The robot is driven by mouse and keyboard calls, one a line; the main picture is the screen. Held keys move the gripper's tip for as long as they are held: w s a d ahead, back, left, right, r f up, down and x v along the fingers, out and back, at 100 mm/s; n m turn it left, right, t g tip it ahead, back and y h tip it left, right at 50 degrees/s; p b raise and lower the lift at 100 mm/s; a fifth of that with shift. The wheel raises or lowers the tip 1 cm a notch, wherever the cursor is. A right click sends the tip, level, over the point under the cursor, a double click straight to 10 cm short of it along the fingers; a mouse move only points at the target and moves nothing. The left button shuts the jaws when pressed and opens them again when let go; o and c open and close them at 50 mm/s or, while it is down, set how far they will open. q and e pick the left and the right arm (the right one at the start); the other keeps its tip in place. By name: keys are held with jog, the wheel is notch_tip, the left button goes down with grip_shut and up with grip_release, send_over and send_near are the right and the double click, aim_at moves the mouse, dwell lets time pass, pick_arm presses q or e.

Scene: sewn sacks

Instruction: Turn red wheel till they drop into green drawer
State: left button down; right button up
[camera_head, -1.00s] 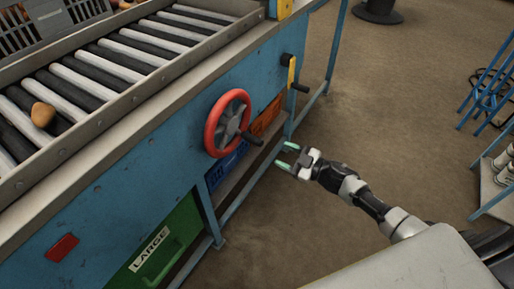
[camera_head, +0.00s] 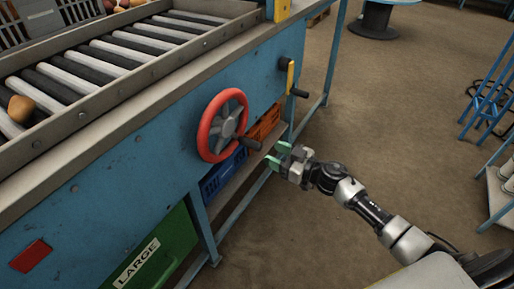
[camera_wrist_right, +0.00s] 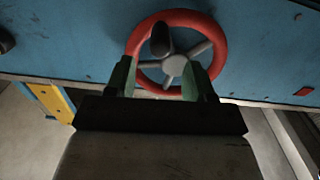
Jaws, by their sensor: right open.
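The red wheel (camera_head: 222,125) is mounted on the blue side of the sorting machine, with a dark crank handle (camera_head: 247,143) sticking out toward the lower right. My right gripper (camera_head: 275,156) is open and empty, a little right of and below the handle, apart from it. In the right wrist view the wheel (camera_wrist_right: 218,45) and its handle (camera_wrist_right: 161,40) lie ahead, beyond and between the open fingers (camera_wrist_right: 165,80). The green drawer (camera_head: 160,250), labelled LARGE, is at the lower left under the machine. A brown potato-like item (camera_head: 21,108) lies on the rollers (camera_head: 75,77). My left gripper is not in view.
A blue crate (camera_head: 222,175) and an orange crate (camera_head: 264,124) sit below the machine near the wheel. A yellow lever (camera_head: 290,77) with a black knob is right of the wheel. A blue stool (camera_head: 490,105) stands at right. Floor between is clear.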

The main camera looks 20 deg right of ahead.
aim_at(261, 148)
jog(key=b+x, duration=0.1)
jog(key=x, duration=0.5)
jog(key=shift+w+a, duration=0.1)
jog(key=shift+w, duration=0.05)
jog(key=shift+c, duration=0.2)
grip_shut()
